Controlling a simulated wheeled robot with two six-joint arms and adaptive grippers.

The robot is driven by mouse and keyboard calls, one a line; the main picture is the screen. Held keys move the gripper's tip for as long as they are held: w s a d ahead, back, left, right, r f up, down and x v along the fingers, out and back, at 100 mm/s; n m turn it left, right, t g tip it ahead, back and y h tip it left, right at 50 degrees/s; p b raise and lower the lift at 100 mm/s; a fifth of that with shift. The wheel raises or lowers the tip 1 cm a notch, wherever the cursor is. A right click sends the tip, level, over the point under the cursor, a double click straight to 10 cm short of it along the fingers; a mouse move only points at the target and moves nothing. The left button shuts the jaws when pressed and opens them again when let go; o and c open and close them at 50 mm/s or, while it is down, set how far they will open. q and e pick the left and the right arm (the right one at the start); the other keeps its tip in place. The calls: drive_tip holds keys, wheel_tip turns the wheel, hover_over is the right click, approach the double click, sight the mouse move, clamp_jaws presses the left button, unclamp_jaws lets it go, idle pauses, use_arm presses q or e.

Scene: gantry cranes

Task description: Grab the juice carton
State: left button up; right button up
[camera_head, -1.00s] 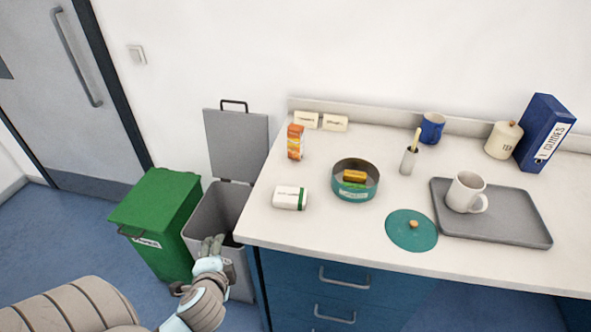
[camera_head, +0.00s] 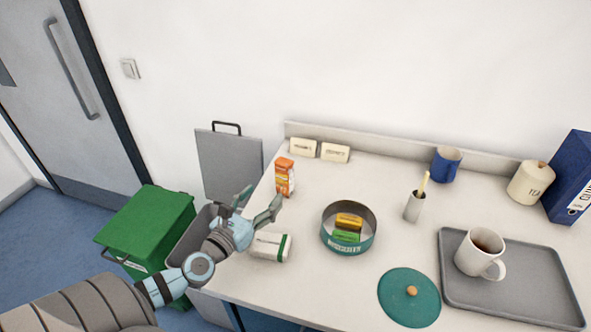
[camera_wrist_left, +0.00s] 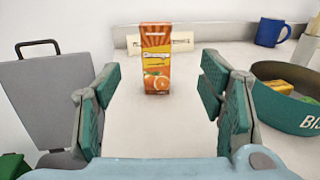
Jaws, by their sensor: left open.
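The juice carton (camera_head: 285,177) is a small upright orange box with orange-fruit pictures. It stands near the left end of the white counter. In the left wrist view the carton (camera_wrist_left: 156,58) stands straight ahead, centred between the fingers and beyond their tips. My left gripper (camera_head: 257,202) is open and empty, just in front of the carton and apart from it. Its two green-padded fingers (camera_wrist_left: 160,90) are spread wide in the left wrist view. My right gripper is not in view.
A white and green packet (camera_head: 271,246) lies beside my left wrist. A teal biscuit tin (camera_head: 348,246) stands to the right. Small cream label blocks (camera_head: 335,152) stand behind the carton. A grey bin's raised lid (camera_head: 228,165) is left of the counter. Counter between carton and tin is clear.

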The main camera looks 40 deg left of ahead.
sight(281, 174)
use_arm(q)
drive_tip(key=w, duration=0.2)
drive_tip(key=w+a, duration=0.1)
drive_tip(key=w, duration=0.3)
drive_tip(key=shift+a+r+p, duration=0.15)
drive_tip(key=shift+r+p, duration=0.2)
drive_tip(key=shift+r, duration=0.05)
drive_tip(key=w, duration=0.2)
drive_tip(key=w+f+b, duration=0.1)
drive_tip(key=w, duration=0.1)
drive_tip(key=w+b, duration=0.1)
drive_tip(key=w, duration=0.1)
drive_tip(key=shift+a+f, duration=0.25)
drive_tip(key=shift+a, duration=0.15)
drive_tip(key=shift+w, duration=0.3)
drive_tip(key=shift+r, duration=0.15)
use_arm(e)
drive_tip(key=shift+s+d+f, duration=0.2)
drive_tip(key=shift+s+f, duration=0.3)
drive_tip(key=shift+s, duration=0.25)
use_arm(q)
drive_tip(key=shift+s, duration=0.1)
drive_tip(key=shift+c, duration=1.4)
drive_tip(key=c, duration=1.1)
drive_tip(key=shift+c, duration=0.2)
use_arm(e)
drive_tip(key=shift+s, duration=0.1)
